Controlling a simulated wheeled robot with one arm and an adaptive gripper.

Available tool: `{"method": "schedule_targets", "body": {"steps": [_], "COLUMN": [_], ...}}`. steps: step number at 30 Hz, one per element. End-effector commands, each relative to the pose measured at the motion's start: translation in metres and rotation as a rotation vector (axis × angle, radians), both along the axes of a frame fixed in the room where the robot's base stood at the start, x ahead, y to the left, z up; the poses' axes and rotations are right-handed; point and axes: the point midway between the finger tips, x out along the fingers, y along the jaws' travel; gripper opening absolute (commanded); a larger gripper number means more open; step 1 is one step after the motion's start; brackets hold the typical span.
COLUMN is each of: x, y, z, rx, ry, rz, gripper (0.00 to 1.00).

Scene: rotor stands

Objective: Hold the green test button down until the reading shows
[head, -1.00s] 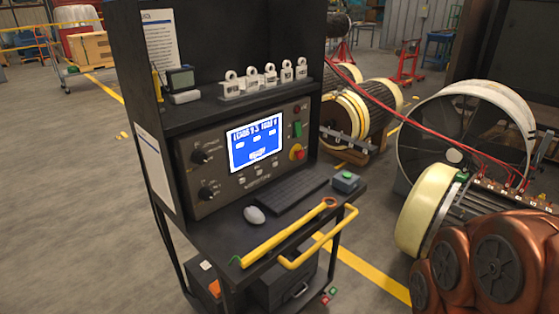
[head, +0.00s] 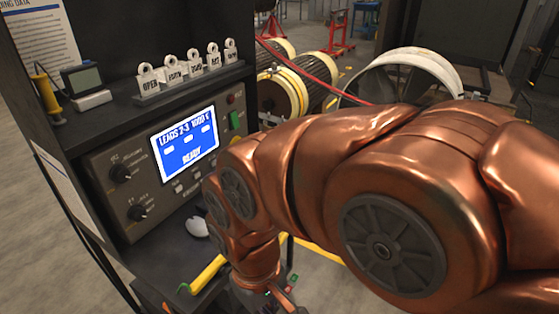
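The screen (head: 184,143) on the test cart's panel is lit blue and reads what looks like "LEADS 2-3 1000 V" above "READY". The small box with the green button on the cart's shelf does not show; my copper-coloured arm covers that area. My arm crosses from the right and bends down in front of the cart. Only a small dark part of my gripper (head: 283,297) shows at the bottom edge, and its fingers are not clear.
Tags on a rack (head: 190,80) labelled "OPEN" and others stand on the upper shelf, beside a small meter (head: 83,83). Two knobs sit left of the screen. Rotors stand behind.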

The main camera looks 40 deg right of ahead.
Motion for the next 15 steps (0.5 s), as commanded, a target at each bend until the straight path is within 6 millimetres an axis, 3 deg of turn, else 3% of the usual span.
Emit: {"method": "schedule_targets", "body": {"steps": [5,8,11,15], "x": [0.005,0.022,0.053,0.113], "y": [0.001,0.005,0.005,-0.006], "z": [0.000,0.002,0.005,0.011], "rx": [0.010,0.040,0.092,0.165], "ry": [-0.003,-0.020,-0.062,-0.155], "rz": [0.005,0.023,0.056,0.124], "gripper": [0.00,0.00,0.00,0.00]}}
